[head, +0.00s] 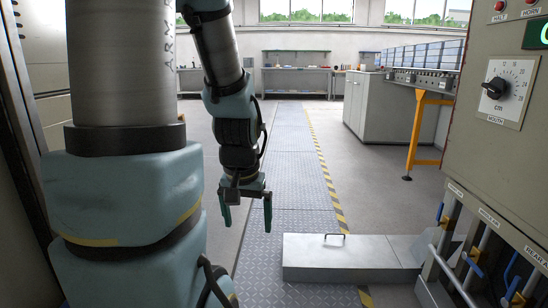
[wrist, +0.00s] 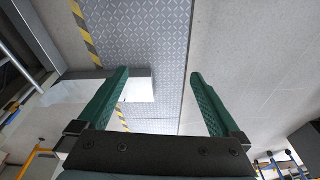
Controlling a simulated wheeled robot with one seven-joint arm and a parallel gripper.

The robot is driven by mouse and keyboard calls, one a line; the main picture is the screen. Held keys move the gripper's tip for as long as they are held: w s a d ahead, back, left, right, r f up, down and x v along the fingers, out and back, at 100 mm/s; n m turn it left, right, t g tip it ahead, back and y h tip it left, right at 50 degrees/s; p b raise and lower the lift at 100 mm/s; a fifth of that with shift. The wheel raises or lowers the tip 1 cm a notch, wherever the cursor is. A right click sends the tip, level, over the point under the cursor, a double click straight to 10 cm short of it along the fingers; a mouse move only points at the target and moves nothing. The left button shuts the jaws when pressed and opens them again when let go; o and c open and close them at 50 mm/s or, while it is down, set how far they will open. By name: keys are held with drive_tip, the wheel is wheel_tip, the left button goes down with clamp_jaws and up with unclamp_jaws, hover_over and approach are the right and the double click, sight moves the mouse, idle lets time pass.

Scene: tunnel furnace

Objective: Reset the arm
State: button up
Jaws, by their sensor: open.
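My gripper (head: 247,212) hangs from my arm near the middle of the head view, pointing down above the metal floor walkway. Its two green fingers are apart with nothing between them. In the wrist view my gripper (wrist: 160,75) is also open, and the patterned floor plates show between and beyond the fingers. A low pale metal box (head: 350,259) with a small dark handle on top lies on the floor to the right of my gripper. Part of the box (wrist: 141,88) shows behind the left finger in the wrist view.
A control panel (head: 497,110) with a dial, labels and blue-handled levers (head: 474,255) stands close on the right. Workbenches (head: 297,80) stand at the back. A grey cabinet (head: 377,108) and orange-legged conveyor (head: 416,130) stand right of the walkway (head: 295,150), which is clear ahead.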

wheel_tip(320, 180, up, 29)
drive_tip(key=s+n+p, duration=0.1)
drive_tip(key=p, duration=2.8)
drive_tip(key=shift+s+a+g, duration=0.3)
drive_tip(key=shift+s+a, duration=0.05)
drive_tip(key=shift+a, duration=0.1)
